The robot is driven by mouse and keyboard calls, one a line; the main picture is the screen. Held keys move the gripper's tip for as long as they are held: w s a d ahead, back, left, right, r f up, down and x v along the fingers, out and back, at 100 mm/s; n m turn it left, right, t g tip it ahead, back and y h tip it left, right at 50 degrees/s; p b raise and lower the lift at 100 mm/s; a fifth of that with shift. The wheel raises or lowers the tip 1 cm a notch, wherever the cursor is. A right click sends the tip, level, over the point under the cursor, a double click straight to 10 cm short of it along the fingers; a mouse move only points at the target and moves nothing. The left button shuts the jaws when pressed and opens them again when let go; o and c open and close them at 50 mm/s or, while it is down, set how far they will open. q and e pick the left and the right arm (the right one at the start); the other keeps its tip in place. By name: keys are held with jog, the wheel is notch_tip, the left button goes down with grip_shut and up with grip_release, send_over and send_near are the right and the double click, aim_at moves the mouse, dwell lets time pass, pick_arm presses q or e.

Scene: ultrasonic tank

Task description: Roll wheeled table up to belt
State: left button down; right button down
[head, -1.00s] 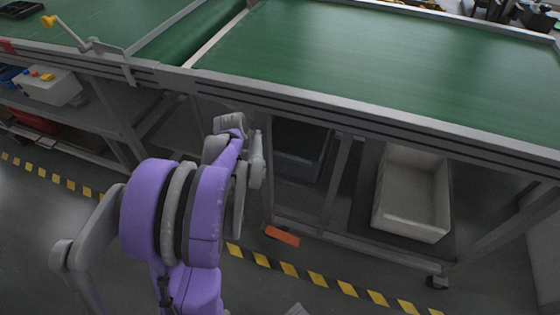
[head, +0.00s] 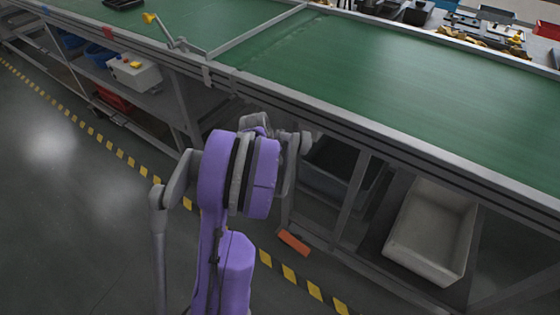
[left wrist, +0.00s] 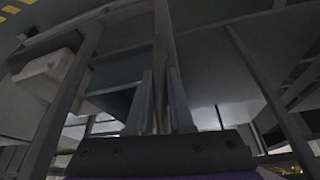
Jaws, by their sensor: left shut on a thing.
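The wheeled table (head: 345,123) has a green top in a grey rail frame and fills the right of the head view. The belt (head: 105,18), also green, runs to the upper left, with a yellow-knobbed crank (head: 150,18) near its end. Only a thin seam shows between their tops; I cannot tell whether they touch. My left gripper (head: 303,143) is at the table's near side, below its rail. In the left wrist view its fingers (left wrist: 160,95) are shut on a grey upright post (left wrist: 161,40) of the frame. My right gripper is out of view.
A pale grey bin (head: 432,230) and a dark bin (head: 335,165) sit under the table. An orange piece (head: 293,242) is low at its near leg. A control box (head: 135,72) is under the belt. Yellow-black floor tape (head: 288,272) runs alongside; the floor at left is clear.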

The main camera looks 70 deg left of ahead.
pick_arm(q)
jog(key=c, duration=0.8)
grip_release()
jog(key=p+v, duration=0.2)
jog(key=v, duration=0.8)
jog(key=shift+r+p, duration=0.3)
jog(key=shift+r, duration=0.05)
jog(key=shift+s, duration=0.1)
